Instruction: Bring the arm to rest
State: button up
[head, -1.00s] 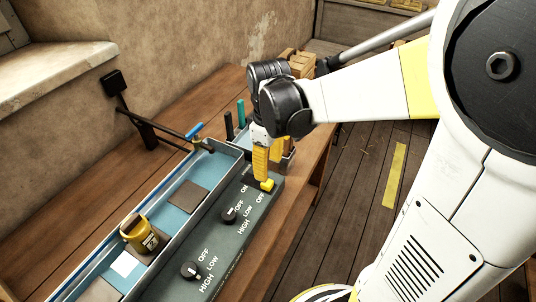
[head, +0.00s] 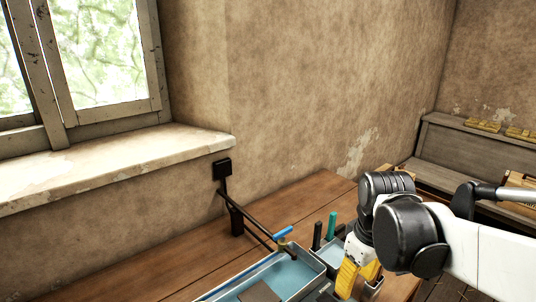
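My arm comes in from the right edge in the head view, over the right part of the wooden bench. My gripper (head: 358,279) has yellow fingers and points down at the bottom of the picture, beside the blue-lined tray. Its fingertips are near or past the lower edge, so I cannot tell if they are open or shut or touch anything. The control panel with the knobs is out of view now.
A blue-lined metal tray (head: 296,279) with a blue-handled tap (head: 283,236) lies on the wooden bench (head: 215,262). A black bracket (head: 237,215) stands behind it. Teal and black handles (head: 332,226) stand close left of my gripper. A window sill (head: 120,160) and wall close off the back.

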jog(key=s+a+r+m+t, duration=0.2)
jog(key=s+m+t, duration=0.3)
jog(key=s+t, duration=0.1)
jog(key=shift+s+a+r+m, duration=0.2)
jog(key=shift+s+a+m, duration=0.15)
jog(key=shift+m, duration=0.05)
dwell(3.2)
